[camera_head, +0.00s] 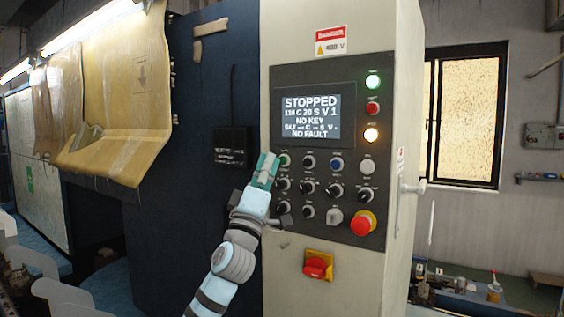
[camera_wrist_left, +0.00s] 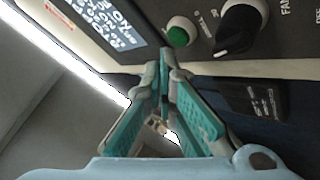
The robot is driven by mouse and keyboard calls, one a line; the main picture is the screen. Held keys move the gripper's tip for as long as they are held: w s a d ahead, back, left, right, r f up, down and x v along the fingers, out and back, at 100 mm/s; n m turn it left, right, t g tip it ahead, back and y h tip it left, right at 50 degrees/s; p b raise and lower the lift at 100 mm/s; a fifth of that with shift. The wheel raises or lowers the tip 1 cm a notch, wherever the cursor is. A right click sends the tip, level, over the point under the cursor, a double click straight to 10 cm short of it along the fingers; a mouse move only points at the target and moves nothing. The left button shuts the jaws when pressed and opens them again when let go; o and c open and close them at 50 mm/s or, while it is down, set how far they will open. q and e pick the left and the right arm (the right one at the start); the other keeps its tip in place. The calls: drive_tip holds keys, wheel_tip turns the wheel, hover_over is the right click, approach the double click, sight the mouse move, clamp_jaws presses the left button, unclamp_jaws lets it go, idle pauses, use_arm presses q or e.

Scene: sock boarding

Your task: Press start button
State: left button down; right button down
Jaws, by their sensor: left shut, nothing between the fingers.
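The control panel (camera_head: 262,105) is on a pale cabinet. Its screen (camera_head: 312,115) reads STOPPED, NO KEY and NO FAULT. A green button (camera_head: 285,160) sits just below the screen's left corner; it also shows in the left wrist view (camera_wrist_left: 180,37). I take it for the start button, though its label is too small to read. My left gripper (camera_head: 267,158) is shut and empty, its teal fingertips just left of the green button. In the left wrist view the fingertips (camera_wrist_left: 164,66) meet a little below the button; whether they touch the panel I cannot tell. My right gripper is not in view.
Several black knobs (camera_head: 308,185) crowd the panel below the green button. A red emergency stop (camera_head: 362,224) juts out at lower right. A red and yellow switch (camera_head: 318,265) is below. A small black box (camera_head: 230,143) is on the dark wall to the left.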

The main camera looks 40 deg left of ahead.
use_arm(q)
drive_tip(key=shift+w, duration=0.1)
drive_tip(key=shift+w, duration=0.35)
drive_tip(key=shift+w+a+b, duration=0.1)
drive_tip(key=shift+w+b, duration=0.3)
idle(0.6)
drive_tip(key=shift+s, duration=0.1)
drive_tip(key=shift+s+b, duration=0.4)
drive_tip(key=shift+s, duration=0.3)
drive_tip(key=shift+s, duration=0.15)
